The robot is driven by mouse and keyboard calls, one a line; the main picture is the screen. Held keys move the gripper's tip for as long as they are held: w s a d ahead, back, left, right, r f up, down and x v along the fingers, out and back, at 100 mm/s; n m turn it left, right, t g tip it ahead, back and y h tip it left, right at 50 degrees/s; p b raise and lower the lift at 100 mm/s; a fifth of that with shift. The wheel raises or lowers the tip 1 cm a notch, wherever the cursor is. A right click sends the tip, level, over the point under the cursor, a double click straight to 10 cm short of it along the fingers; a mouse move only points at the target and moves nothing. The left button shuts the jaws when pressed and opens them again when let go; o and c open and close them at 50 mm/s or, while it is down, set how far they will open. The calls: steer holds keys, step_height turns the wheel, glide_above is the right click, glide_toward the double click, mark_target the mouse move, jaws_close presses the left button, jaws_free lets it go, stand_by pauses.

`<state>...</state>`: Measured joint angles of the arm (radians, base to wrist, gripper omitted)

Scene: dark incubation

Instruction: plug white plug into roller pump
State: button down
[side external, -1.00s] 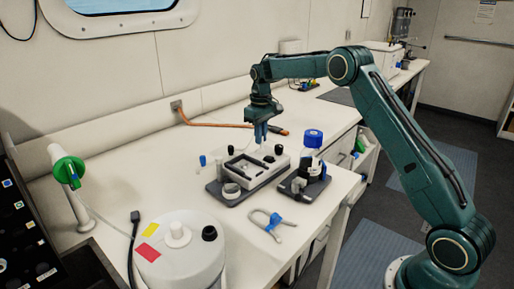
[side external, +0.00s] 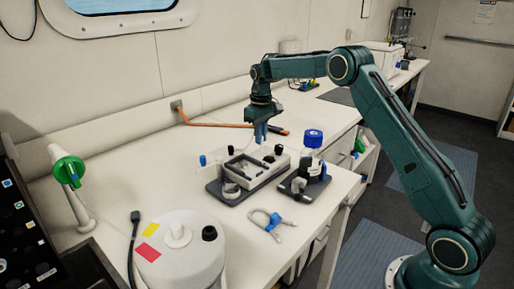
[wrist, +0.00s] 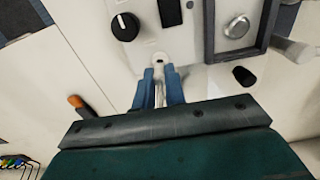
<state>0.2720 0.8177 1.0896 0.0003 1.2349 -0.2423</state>
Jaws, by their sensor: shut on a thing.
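My gripper (wrist: 160,88) points down at the edge of the white roller pump (wrist: 190,45). Its blue fingers are shut on a pale, narrow piece, the white plug (wrist: 159,92), mostly hidden between them. A round white fitting with a small dark hole (wrist: 160,58) shows just beyond the fingertips, at the pump's edge. I cannot tell whether the plug is in it or only close to it. In the side view my gripper (side external: 261,139) is at the back of the pump (side external: 252,171), which sits on a dark base; the plug is too small to make out there.
A blue-capped bottle (side external: 313,138) stands on a dark stand right of the pump. A blue-and-grey clamp (side external: 267,219) lies in front. A white canister (side external: 180,255) is front left. An orange cable (side external: 220,125) lies behind on the bench (side external: 120,185).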

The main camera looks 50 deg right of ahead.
steer(key=shift+f, duration=0.7)
stand_by(1.2)
steer(key=c, duration=1.4)
jaws_free()
steer(key=shift+o, duration=0.2)
step_height(320, 180, up, 14)
steer(key=shift+f, duration=0.1)
